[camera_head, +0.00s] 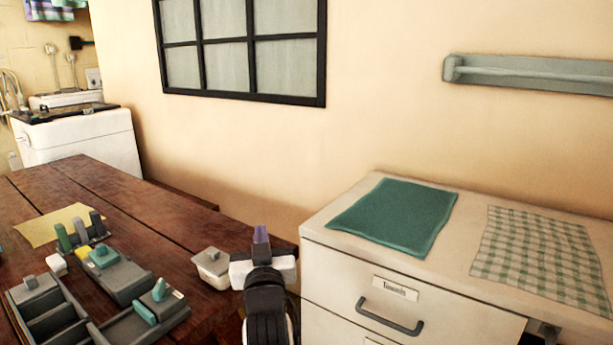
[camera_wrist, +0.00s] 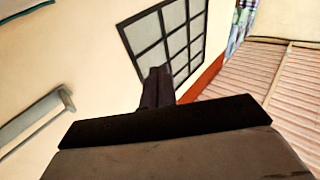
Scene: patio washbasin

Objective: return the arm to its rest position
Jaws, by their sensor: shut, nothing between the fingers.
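My gripper (camera_head: 261,240) stands upright near the right end of the wooden table, in front of the gap between the table and the white drawer cabinet. Its dark fingers point up and are shut with nothing between them. In the wrist view the closed fingers (camera_wrist: 157,88) show against the wall and window, clear of any object. My dark arm link rises from the bottom edge of the head view below the gripper.
The wooden table (camera_head: 185,215) holds grey trays, a yellow sheet (camera_head: 40,228) and a small lidded box (camera_head: 211,266) just left of my gripper. The cabinet (camera_head: 335,270) at right bears a green cloth (camera_head: 393,215) and a checked cloth (camera_head: 540,255). A rail (camera_head: 530,72) is on the wall.

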